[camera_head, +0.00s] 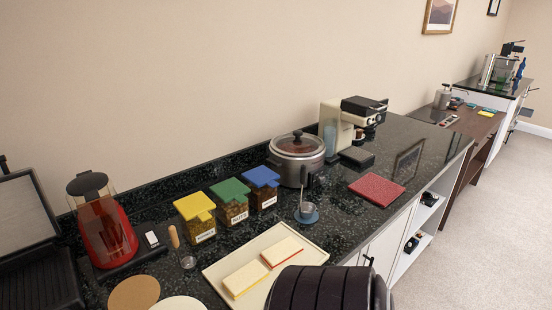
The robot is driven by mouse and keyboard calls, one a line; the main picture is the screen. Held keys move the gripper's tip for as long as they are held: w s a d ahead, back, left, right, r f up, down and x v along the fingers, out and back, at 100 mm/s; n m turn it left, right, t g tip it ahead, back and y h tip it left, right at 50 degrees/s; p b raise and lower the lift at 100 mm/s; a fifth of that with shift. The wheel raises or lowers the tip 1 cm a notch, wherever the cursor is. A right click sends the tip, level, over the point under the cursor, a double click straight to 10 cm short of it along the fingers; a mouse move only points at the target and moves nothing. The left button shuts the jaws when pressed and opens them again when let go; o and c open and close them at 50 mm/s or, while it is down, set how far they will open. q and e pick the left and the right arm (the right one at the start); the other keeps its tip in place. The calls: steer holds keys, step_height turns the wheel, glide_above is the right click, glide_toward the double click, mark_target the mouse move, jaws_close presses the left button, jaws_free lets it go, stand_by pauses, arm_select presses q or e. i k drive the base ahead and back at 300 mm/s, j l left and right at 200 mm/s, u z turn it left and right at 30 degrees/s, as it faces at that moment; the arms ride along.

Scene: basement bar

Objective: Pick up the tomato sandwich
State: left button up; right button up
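A pale rectangular tray (222,262) lies on the dark speckled counter at the lower middle of the head view. Two flat, light-coloured sandwiches lie side by side on it, apart from each other. The right one (283,251) shows a red edge, which fits the tomato sandwich. The left one (246,278) shows a yellow edge. Neither of my grippers is in view, and nothing touches the sandwiches. A dark ribbed shape at the bottom edge hides the tray's near right part.
Yellow, green and blue-lidded jars (232,203) and a round cooker (298,160) stand behind the tray.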

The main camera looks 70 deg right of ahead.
mark_target(275, 256)
steer(key=z, duration=2.35)
